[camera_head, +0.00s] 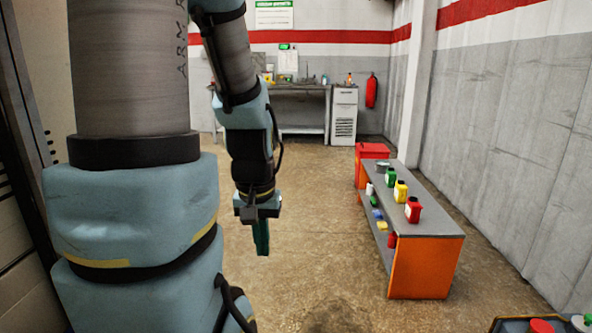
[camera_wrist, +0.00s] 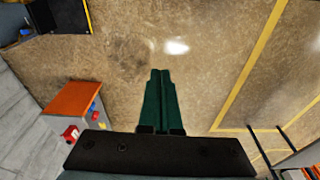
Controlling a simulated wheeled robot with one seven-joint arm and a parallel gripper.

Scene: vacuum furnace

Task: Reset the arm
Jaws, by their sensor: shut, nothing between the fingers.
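My arm comes down on the left of the head view, with its forearm bent and hanging. My gripper (camera_head: 262,238) points down over open floor, left of the orange-sided bench. In the wrist view the two dark green fingers of my gripper (camera_wrist: 160,74) lie side by side and closed. Nothing is held between them. The fingers are clear of every object, with only brown floor behind them.
A grey-topped bench (camera_head: 440,233) with orange ends stands at right, bearing red (camera_head: 413,210), yellow (camera_head: 400,191) and green (camera_head: 390,177) bottles. A red bin (camera_head: 372,151) stands behind it. A workbench (camera_head: 300,88) lines the back wall. The middle floor is clear.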

